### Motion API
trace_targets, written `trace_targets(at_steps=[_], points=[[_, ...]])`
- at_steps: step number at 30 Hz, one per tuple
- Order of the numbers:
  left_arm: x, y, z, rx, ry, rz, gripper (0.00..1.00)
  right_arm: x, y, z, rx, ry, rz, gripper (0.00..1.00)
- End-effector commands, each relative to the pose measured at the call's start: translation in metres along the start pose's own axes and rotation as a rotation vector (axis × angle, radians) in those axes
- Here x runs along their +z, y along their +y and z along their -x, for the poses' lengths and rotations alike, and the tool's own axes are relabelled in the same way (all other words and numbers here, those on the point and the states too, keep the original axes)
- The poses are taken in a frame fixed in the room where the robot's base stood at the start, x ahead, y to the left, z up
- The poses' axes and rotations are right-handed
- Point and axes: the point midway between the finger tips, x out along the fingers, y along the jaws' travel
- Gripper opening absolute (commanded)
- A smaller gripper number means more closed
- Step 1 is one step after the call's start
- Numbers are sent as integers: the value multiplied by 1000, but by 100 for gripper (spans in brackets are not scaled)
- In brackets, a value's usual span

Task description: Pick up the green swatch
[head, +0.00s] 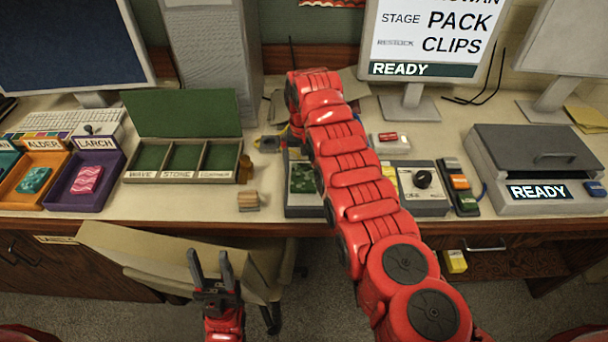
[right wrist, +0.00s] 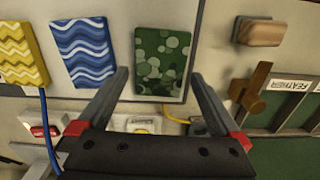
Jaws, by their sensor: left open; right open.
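The green swatch (right wrist: 162,62), dark green with pale round spots, lies flat on a light board. In the head view it shows (head: 303,178) just left of my right arm. My right gripper (right wrist: 160,76) is open in the right wrist view. Its fingers stand on either side of the swatch's near part in the picture, without visible contact. My left gripper (head: 212,262) is open and empty, in front of the desk by the chair.
A blue wavy swatch (right wrist: 85,52) and a yellow zigzag swatch (right wrist: 20,55) lie left of the green one in the right wrist view. A wooden block (head: 249,201) and a three-compartment green-lined box (head: 242,170) are left of the board. A chair (head: 150,262) stands before the desk.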

Motion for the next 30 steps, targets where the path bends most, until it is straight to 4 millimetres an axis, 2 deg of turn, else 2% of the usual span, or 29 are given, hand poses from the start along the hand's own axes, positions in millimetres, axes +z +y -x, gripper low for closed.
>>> trace_targets(at_steps=[1, 6, 13, 14, 24, 30], points=[[-2, -1, -13, 0, 0, 0, 50, 3, 0, -4, 3, -9, 1, 100], [-2, -1, -12, 0, 0, 0, 50, 2, 0, -25, 2, -6, 0, 100], [-2, -1, -12, 0, 0, 0, 50, 1, 0, -29, 1, -2, 0, 100], [-2, -1, -12, 0, 0, 0, 50, 1, 0, -29, 1, -2, 0, 96], [-2, -1, -12, 0, 0, 0, 50, 1, 0, -29, 1, -2, 0, 35], [-2, -1, -12, 0, 0, 0, 50, 1, 0, -29, 1, -2, 0, 34]])
